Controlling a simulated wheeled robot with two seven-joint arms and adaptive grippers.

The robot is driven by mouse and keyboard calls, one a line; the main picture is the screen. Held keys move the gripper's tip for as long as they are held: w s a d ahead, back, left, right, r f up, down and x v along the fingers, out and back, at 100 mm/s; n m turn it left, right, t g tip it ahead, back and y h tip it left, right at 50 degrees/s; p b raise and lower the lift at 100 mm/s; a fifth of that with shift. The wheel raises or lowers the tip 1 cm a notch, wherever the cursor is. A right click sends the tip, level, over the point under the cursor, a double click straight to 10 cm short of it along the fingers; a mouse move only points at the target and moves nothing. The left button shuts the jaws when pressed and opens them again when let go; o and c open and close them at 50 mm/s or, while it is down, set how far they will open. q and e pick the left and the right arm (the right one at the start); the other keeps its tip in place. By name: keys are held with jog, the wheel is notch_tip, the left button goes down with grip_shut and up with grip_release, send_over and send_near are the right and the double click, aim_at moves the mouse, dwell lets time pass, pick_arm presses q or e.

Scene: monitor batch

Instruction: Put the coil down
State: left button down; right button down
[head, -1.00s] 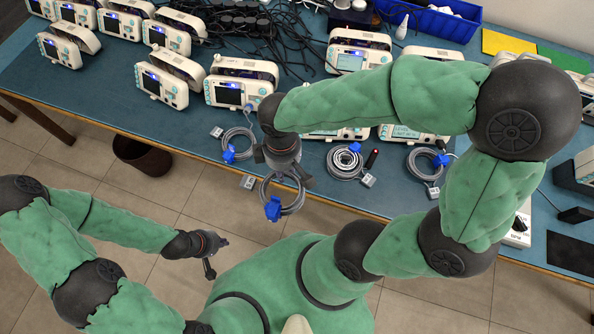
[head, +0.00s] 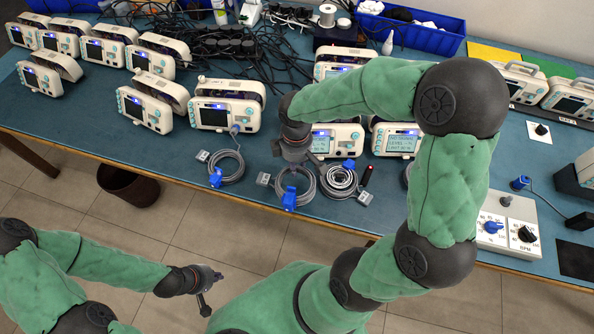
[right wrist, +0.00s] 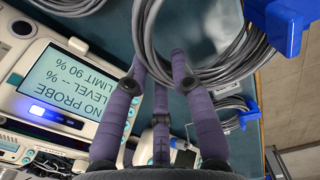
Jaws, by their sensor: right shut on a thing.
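My right gripper (head: 296,164) is shut on a grey cable coil (head: 311,186) with a blue clip (head: 289,199) and a grey plug (head: 263,179). The coil is at the table's front edge, between two other coils; I cannot tell whether it touches the tabletop. In the right wrist view the fingers (right wrist: 178,75) meet the held coil's loops (right wrist: 228,58), and its blue clip (right wrist: 280,25) shows at the top right. My left gripper (head: 208,290) is low over the floor, away from the table; its finger opening is unclear.
One coil (head: 241,168) lies left of the held one, another (head: 340,181) close on its right with a dark red-tipped pen-like thing (head: 367,176). Monitors (head: 225,115) stand behind. The blue table's (head: 150,140) front edge is near; a bin (head: 130,187) is below.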

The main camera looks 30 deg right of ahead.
jog(key=shift+w+d+f+b, duration=0.15)
jog(key=shift+f+b, duration=0.25)
jog(key=shift+f, duration=0.55)
jog(key=shift+w+d+f+b, duration=0.1)
jog(key=shift+f+b, duration=0.25)
jog(key=shift+f, duration=0.6)
jog(key=shift+f, duration=0.15)
jog(key=c, duration=1.1)
grip_release()
jog(key=shift+s, duration=0.1)
jog(key=shift+o, duration=0.2)
notch_tip(320, 180, up, 12)
jog(key=p, duration=0.4)
jog(key=shift+p, duration=0.4)
